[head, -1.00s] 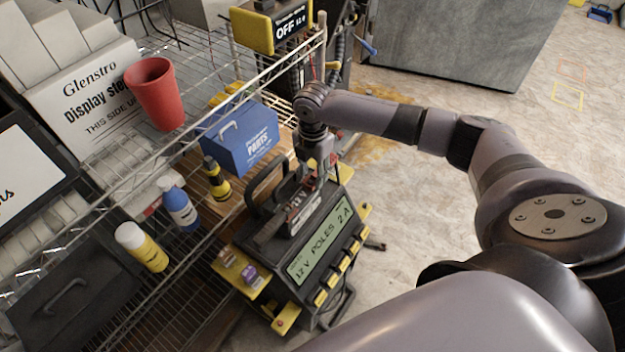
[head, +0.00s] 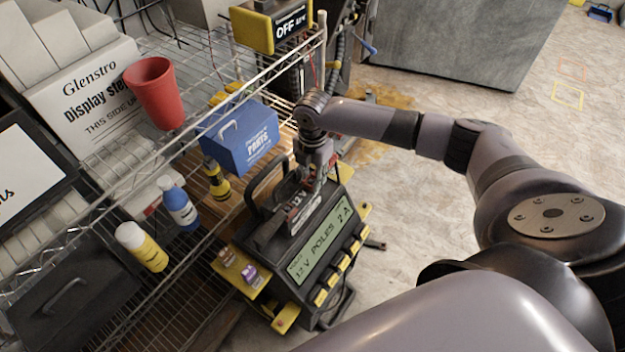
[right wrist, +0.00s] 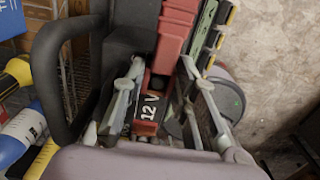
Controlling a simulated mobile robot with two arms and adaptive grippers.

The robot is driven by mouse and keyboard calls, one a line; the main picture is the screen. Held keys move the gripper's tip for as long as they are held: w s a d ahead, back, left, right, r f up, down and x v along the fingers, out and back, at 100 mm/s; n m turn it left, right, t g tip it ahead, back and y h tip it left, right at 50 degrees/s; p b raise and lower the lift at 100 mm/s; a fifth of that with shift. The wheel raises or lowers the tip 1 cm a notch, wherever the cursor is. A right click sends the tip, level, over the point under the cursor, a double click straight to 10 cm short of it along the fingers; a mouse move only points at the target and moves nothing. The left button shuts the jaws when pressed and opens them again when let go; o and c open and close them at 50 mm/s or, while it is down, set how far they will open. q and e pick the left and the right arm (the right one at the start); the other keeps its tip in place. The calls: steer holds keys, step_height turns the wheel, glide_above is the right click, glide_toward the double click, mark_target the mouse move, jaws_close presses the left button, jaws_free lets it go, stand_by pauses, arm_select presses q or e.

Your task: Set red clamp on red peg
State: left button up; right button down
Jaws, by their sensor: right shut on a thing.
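My right gripper (head: 314,183) is over the top of the dark charger (head: 283,245), whose screen reads "12 V POLES 2 A". In the right wrist view, the fingers of my right gripper (right wrist: 163,100) stand on both sides of a red piece, which looks like the red clamp (right wrist: 173,38). The gripper is shut on it. A dark plate marked "12 V" (right wrist: 148,113) shows between the fingers. I cannot make out the red peg, nor whether the clamp touches it. My left gripper is not in view.
The charger's black handle (right wrist: 45,75) rises close to the left of my right gripper. A wire shelf (head: 215,110) on the left holds a blue parts box (head: 240,138), a red cup (head: 155,92) and several bottles. Open floor (head: 450,230) lies to the right.

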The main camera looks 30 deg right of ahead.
steer(key=shift+r, duration=0.1)
step_height(320, 180, up, 24)
steer(key=p, duration=0.6)
stand_by(1.3)
